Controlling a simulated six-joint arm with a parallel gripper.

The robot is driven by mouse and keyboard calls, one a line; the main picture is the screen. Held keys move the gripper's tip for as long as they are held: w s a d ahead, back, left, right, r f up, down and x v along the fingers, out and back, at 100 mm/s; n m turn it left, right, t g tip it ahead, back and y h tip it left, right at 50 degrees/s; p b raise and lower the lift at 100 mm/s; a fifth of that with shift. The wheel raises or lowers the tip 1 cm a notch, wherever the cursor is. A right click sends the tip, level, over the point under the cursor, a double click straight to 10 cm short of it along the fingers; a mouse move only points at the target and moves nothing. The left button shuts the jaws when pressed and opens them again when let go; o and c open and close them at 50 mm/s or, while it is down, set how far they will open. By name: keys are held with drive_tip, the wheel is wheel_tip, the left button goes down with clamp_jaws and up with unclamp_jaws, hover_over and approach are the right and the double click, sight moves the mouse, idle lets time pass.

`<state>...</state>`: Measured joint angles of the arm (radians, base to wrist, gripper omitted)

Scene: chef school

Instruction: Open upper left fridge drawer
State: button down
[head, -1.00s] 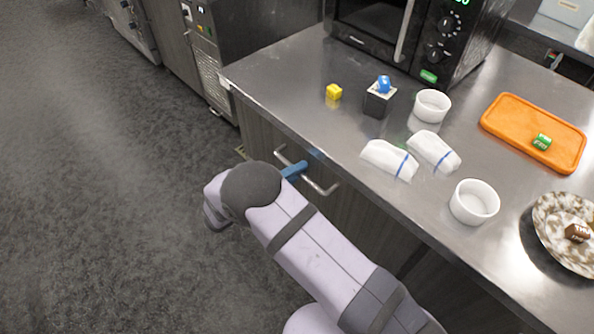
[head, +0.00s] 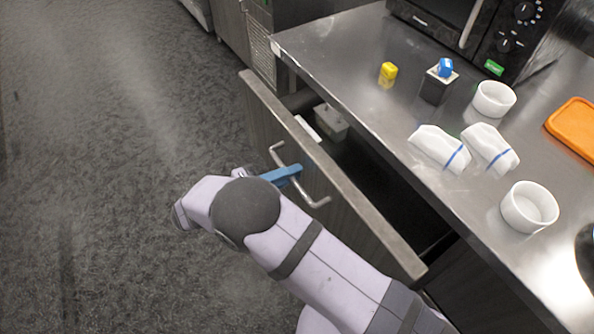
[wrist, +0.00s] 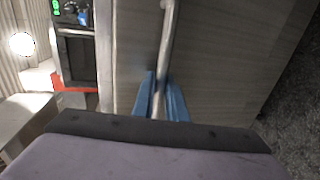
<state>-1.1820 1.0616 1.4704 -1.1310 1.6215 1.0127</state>
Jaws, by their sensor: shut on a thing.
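The drawer (head: 335,190) under the steel counter is pulled out part way, and its dark inside shows behind the front panel. Its bar handle (head: 314,201) runs along the outside of the panel. My gripper (head: 290,172), with blue fingers, is shut on this handle. In the wrist view the two blue fingers (wrist: 162,100) stand on either side of the handle bar (wrist: 168,45), in front of the grey wood-grain panel (wrist: 215,60). A pale block-like thing (head: 331,121) lies inside the drawer at its far end.
The floor (head: 110,150) at left is clear.

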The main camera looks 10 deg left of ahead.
drive_tip(key=c, duration=1.8)
unclamp_jaws()
drive_tip(key=shift+o, duration=0.2)
drive_tip(key=b+v, duration=0.1)
drive_tip(key=v, duration=0.6)
drive_tip(key=shift+s+a, duration=0.1)
